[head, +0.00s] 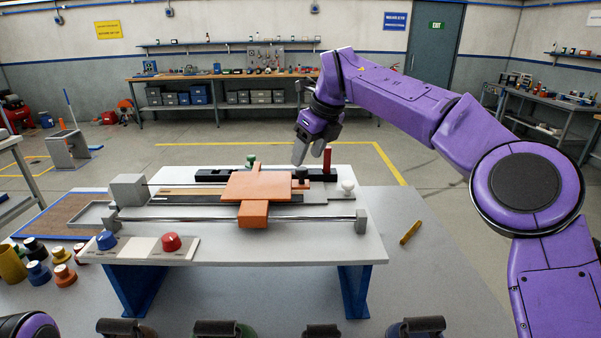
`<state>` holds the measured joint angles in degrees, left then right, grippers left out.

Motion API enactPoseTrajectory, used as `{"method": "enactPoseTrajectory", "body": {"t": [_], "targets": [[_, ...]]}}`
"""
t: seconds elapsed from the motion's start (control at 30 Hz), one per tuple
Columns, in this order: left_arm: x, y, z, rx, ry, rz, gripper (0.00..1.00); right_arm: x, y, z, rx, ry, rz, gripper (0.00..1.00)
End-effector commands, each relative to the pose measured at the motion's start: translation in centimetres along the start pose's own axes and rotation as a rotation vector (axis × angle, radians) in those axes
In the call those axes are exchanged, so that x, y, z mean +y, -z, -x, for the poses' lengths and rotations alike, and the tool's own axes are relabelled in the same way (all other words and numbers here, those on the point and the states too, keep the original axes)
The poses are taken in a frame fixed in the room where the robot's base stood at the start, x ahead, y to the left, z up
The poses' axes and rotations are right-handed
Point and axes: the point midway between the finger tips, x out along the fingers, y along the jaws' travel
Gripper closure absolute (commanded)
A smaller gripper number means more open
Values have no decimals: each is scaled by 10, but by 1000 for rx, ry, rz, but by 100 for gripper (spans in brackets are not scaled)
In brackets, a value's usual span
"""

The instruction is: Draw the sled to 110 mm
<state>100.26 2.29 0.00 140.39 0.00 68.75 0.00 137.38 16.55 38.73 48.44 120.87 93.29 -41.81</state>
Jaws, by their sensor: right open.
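An orange sled (255,187) sits on the rails of a bench rig, near the middle of its white top (180,253). An orange block (253,214) at its front straddles the shiny front rod (310,219). A scale with a readable 110 mm mark cannot be made out. My right gripper (309,155) is open and points down behind the sled's right side, next to a dark red upright post (327,161). Whether it touches the post cannot be told. My left gripper is out of view.
A blue knob (106,240) and a red knob (171,242) sit on the front left panel. A white ball knob (348,186) and grey end block (361,221) stand at right. Several coloured knobs crowd the table's left. A yellow piece (410,232) lies right, with clear table around it.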

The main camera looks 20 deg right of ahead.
Motion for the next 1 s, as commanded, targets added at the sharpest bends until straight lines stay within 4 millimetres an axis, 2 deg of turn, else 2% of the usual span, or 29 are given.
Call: {"method": "enactPoseTrajectory", "body": {"t": [0.1,0.3,0.6,0.63,0.8,1.0], "targets": [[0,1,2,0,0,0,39,0,1,-27,3,-1,0,42],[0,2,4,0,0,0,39,-1,0,-55,1,1,-2,42],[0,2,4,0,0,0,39,-1,0,-61,-2,1,-3,42],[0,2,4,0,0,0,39,-1,0,-61,-2,1,-3,45],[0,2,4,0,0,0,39,-1,1,-61,-1,1,-2,100],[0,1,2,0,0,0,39,-2,2,-61,-1,4,-10,100]]}}
